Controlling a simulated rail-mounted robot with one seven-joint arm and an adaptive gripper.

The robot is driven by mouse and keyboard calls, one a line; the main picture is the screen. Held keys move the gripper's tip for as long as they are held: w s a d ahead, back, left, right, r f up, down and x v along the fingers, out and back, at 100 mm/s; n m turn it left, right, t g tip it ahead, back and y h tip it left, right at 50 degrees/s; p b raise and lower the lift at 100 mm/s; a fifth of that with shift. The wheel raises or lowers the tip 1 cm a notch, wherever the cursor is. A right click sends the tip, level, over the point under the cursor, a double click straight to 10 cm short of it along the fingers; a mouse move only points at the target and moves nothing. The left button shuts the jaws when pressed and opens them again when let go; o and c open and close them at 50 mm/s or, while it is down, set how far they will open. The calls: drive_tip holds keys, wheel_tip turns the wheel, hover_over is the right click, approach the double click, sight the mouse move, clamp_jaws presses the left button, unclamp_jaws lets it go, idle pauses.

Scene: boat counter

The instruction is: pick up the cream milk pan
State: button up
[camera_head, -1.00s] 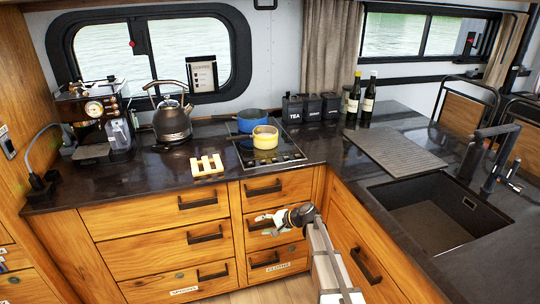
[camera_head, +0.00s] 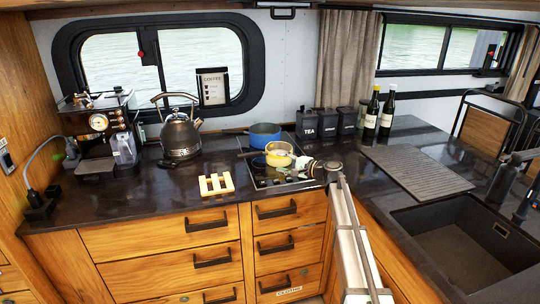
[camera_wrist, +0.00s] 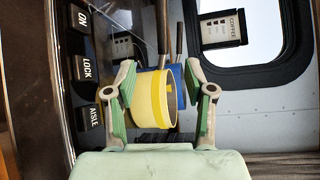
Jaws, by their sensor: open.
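The cream milk pan (camera_head: 279,154), pale yellow with a brighter yellow band, sits at the front of the black hob (camera_head: 262,183). Its dark handle points left in the head view. In the wrist view the pan (camera_wrist: 150,102) shows between my two green-padded fingers. My gripper (camera_head: 299,163) is open at the pan's right side in the head view. I cannot tell whether either finger touches the pan. A blue pan (camera_head: 264,131) stands just behind it on the hob and is partly hidden behind it in the wrist view.
A wooden trivet (camera_head: 216,184) lies left of the hob. A kettle (camera_head: 181,138) and coffee machine (camera_head: 105,125) stand further left. Black canisters (camera_head: 327,123) and bottles (camera_head: 387,111) stand behind. A grey drying mat (camera_head: 417,168) and sink (camera_head: 460,235) lie right.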

sight(252, 155)
drive_tip(key=p+x, duration=0.3)
drive_tip(key=x, duration=0.8)
drive_tip(key=shift+a+p, duration=0.2)
drive_tip(key=shift+p, duration=0.1)
drive_tip(key=p+x, duration=0.2)
drive_tip(key=x, duration=0.1)
drive_tip(key=p+x, duration=0.1)
drive_tip(key=shift+a+r, duration=0.3)
drive_tip(key=shift+a, duration=0.2)
drive_tip(key=shift+w+a+f, duration=0.15)
drive_tip(key=shift+a+f, duration=0.05)
drive_tip(key=shift+a, duration=0.05)
drive_tip(key=shift+r, duration=0.1)
clamp_jaws()
